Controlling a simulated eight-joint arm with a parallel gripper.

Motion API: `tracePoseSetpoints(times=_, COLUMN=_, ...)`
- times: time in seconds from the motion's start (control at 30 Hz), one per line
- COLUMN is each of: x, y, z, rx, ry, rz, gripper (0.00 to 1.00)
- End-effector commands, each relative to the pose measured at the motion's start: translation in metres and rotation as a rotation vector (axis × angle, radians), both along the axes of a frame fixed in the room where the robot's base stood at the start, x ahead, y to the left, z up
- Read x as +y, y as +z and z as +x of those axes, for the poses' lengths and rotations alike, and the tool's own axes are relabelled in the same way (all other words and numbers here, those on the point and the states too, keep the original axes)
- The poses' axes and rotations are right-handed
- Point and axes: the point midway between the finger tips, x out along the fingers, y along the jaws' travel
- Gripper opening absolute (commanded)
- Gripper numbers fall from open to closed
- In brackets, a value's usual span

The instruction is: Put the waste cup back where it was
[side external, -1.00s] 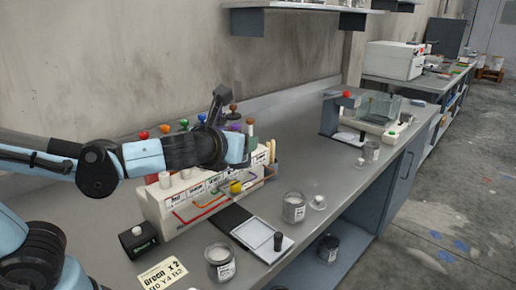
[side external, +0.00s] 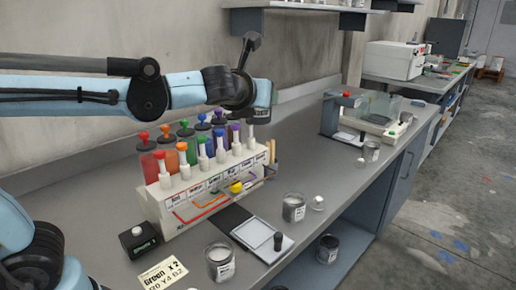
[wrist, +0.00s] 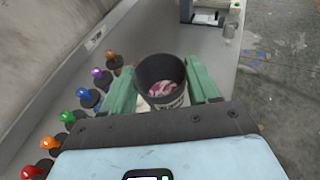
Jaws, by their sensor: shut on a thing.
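The waste cup (wrist: 158,69) is dark, with a pale label and pink and white streaks inside. My gripper (wrist: 160,80) is shut on it, with one green finger on each side. In the wrist view the cup's mouth faces the camera. In the side view my gripper (side external: 262,95) is raised above the far end of the dispenser rack, with the dark cup (side external: 258,116) partly showing under it. The cup looks clear of the bench. The fingers are hard to make out there.
The white dispenser rack (side external: 205,192) holds several coloured-knobbed cylinders below my arm. In front are a white tray (side external: 268,228), a labelled jar (side external: 293,207), another jar (side external: 220,262) and a card (side external: 162,275). A scale (side external: 378,122) stands further back. Bare bench (side external: 320,165) lies between.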

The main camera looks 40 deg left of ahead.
Motion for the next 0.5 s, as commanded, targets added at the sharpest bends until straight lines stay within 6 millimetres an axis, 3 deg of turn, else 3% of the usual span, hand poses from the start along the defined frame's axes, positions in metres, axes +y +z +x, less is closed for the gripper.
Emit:
tracePoseSetpoints(times=0.27, x=0.0, y=-0.009, z=0.049, rx=0.0, ry=0.128, rz=0.001, gripper=0.26)
tracePoseSetpoints(times=0.5, x=0.0, y=-0.029, z=0.087, rx=0.0, ry=0.241, rz=0.002, gripper=0.26)
